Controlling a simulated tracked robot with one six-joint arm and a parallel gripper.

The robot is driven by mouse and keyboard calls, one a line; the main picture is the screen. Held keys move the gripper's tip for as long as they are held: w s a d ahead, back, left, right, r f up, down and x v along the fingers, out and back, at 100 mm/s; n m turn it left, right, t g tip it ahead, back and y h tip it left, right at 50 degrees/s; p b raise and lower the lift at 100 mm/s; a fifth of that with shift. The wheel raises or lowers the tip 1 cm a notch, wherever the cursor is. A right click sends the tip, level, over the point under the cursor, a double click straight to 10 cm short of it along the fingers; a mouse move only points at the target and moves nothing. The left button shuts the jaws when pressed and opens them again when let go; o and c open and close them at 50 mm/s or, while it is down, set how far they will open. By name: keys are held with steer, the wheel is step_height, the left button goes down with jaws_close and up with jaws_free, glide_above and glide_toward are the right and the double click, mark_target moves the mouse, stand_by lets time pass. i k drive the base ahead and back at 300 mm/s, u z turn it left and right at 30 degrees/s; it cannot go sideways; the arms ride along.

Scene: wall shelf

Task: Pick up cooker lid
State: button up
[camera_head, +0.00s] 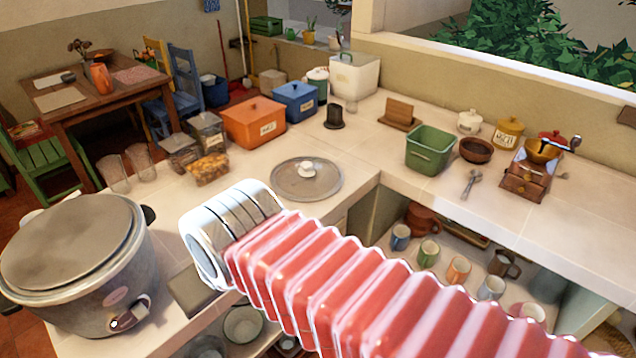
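A round, flat lid (290,182) with a clear-looking disc, a metal rim and a white knob lies on the counter, near the middle of the view. A grey cooker (90,285) with a dark side handle and a front switch stands at the lower left. Its top shows as a flat grey disc; I cannot tell whether that is a cover or the inside. My arm, with red ribbed bellows and a white banded end, reaches in from the lower right. Its white end is in front of and below the lid, apart from it in the picture. No gripper fingers show.
An orange box (254,122), a blue box (295,102) and clear containers (207,133) stand behind the lid. Two glasses (113,172) are to the left. A green basket (430,149) is to the right. Mugs (459,269) sit on a lower shelf. Counter around the lid is clear.

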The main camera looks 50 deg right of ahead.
mark_target(303, 178)
steer(key=k, duration=1.35)
steer(key=z, duration=1.25)
steer(key=i, duration=1.5)
steer(key=u, duration=0.1)
